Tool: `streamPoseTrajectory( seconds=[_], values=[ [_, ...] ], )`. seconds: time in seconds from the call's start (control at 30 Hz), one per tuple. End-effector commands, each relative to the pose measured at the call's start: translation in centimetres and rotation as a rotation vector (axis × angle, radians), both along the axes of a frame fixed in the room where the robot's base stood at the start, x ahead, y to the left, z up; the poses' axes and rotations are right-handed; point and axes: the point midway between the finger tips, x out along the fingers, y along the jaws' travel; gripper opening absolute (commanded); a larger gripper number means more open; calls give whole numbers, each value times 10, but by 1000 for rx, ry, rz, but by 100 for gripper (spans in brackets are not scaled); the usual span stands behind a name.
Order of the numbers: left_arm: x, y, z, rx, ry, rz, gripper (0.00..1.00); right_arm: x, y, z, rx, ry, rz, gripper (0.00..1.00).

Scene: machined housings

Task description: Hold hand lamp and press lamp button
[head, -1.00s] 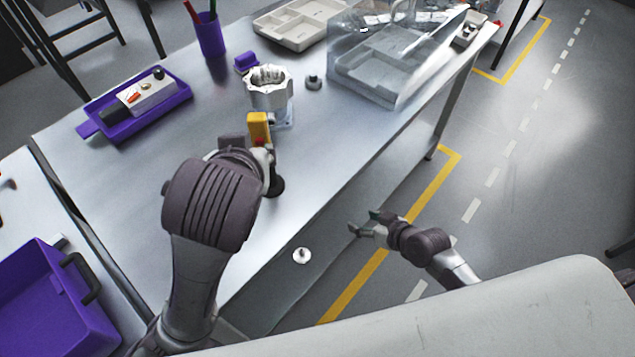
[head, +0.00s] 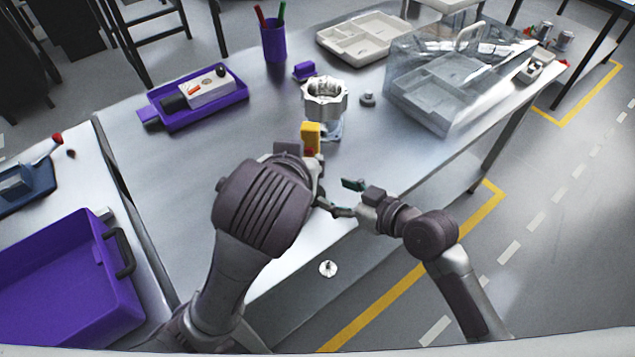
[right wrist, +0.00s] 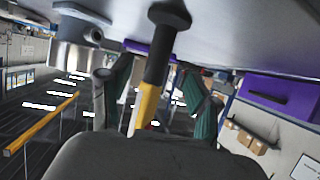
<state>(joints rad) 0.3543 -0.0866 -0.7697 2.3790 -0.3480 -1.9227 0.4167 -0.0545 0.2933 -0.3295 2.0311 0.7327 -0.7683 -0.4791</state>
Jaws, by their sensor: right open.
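The hand lamp (head: 311,136) is yellow with a red spot low on its side. It is partly hidden by my left arm. In the right wrist view, which is upside down, the lamp (right wrist: 148,100) shows a long black section and a wider black end by the tabletop. My left gripper (head: 298,158) is right at the lamp; its fingers are mostly hidden, so its hold cannot be told. My right gripper (head: 335,195) is open at the table's front edge, to the right of the left wrist. Its fingers show on either side of the lamp in the wrist view, without visible contact.
A machined housing (head: 326,103) stands just behind the lamp, with a small grey part (head: 367,98) beside it. A purple tray (head: 236,91) lies left, a clear bin (head: 394,84) right. A small round part (head: 328,269) is near the front.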

Motion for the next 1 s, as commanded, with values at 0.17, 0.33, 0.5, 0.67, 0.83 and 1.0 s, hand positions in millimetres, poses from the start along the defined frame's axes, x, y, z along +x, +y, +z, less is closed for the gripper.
streamPoseTrajectory(
  seconds=[0.17,0.33,0.5,0.67,0.83,1.0],
  values=[
    [0,0,0,0,0,0,42,24,25,-13,4,1,0,62],
    [0,0,0,0,0,0,42,42,42,-24,2,1,-1,62],
    [0,0,0,0,0,0,42,53,53,-31,1,2,-1,62],
    [0,0,0,0,0,0,42,56,56,-33,-1,0,0,62],
    [0,0,0,0,0,0,42,56,56,-33,-2,0,-1,62],
    [0,0,0,0,0,0,42,56,55,-33,-1,0,-1,42]
  ],
)
